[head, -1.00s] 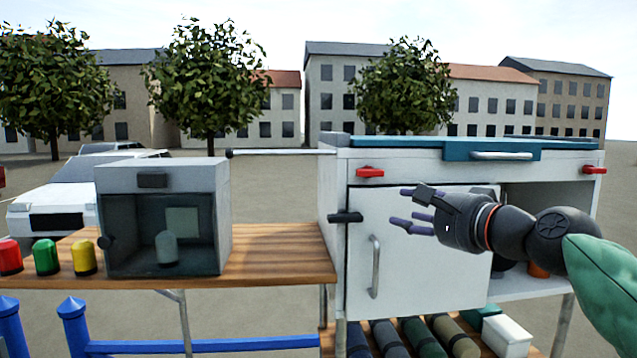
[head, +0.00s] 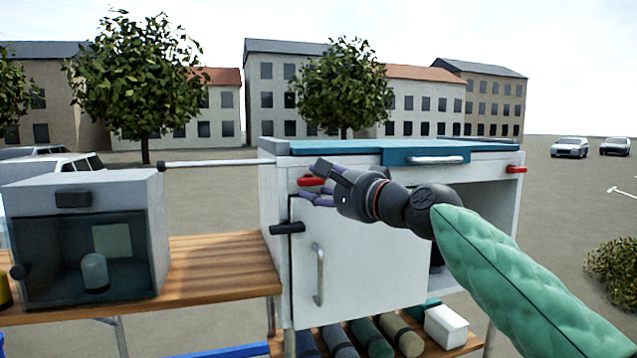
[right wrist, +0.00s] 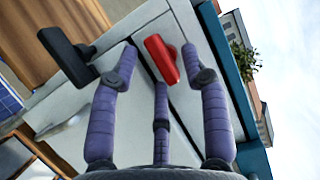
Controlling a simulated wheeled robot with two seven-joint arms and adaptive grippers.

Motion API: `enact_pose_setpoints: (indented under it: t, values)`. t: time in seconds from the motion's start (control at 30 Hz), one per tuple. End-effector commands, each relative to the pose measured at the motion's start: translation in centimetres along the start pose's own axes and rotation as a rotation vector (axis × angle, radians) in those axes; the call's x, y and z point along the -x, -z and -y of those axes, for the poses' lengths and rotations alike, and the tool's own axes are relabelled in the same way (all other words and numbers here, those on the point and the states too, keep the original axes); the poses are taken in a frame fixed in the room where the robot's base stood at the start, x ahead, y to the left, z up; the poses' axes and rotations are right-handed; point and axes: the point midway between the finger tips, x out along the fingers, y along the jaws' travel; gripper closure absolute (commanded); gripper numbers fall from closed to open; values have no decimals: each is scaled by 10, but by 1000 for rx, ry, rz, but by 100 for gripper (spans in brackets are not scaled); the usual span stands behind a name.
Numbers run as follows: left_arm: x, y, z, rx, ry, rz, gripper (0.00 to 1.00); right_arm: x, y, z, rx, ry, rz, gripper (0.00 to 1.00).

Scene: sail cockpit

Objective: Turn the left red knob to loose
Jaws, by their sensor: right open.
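The left red knob (head: 311,182) is on the upper left front of the white cabinet. In the right wrist view the red knob (right wrist: 161,59) lies between the tips of my purple fingers. My right gripper (head: 318,184) is open at the knob and partly overlaps it in the head view. In the right wrist view its fingers (right wrist: 160,70) are spread on either side of the knob, with a third finger below. I cannot tell whether they touch it. My left gripper is not in view.
A black latch handle (head: 287,228) sticks out just below the knob, beside the cabinet door (head: 345,262) with its grey bar handle. A second red knob (head: 516,169) is at the cabinet's right. A grey box (head: 150,240) stands on the wooden table at left.

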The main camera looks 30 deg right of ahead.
Motion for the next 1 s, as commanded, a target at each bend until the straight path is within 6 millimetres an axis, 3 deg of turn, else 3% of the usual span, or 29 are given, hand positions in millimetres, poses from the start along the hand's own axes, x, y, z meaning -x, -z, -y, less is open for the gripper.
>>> enact_pose_setpoints:
  t: [0.37,0.53,1.0]
  values:
    - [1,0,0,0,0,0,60,-6,0,-1,0,0,0,54]
    - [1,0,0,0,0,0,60,-6,0,-1,0,-1,0,99]
    - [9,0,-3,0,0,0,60,-6,0,2,53,-24,1,100]
